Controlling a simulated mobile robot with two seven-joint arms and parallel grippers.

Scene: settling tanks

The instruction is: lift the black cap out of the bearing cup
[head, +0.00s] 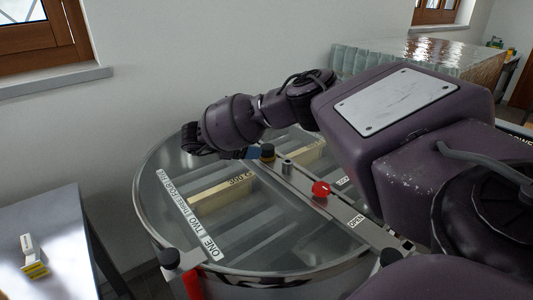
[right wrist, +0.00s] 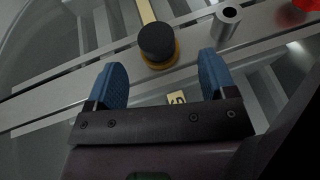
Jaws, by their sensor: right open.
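The black cap (right wrist: 156,38) is a short dark cylinder sitting in the brass-coloured bearing cup (right wrist: 163,63) on a metal crossbar over the round tank. In the head view the cap (head: 267,147) shows just right of my right gripper (head: 252,153), whose blue finger is partly seen. In the right wrist view my right gripper (right wrist: 162,80) is open, its two blue fingers apart with nothing between them. The cap and cup lie just beyond the fingertips, roughly centred between them; I see no contact. My left gripper is not in view.
A metal post (right wrist: 226,22) stands on the crossbar (right wrist: 60,95) beside the cup. A red knob (head: 321,188) sits farther along the bar. A pale 300 G block (head: 222,190) lies on the tank's slats. A side table (head: 60,225) stands at the left.

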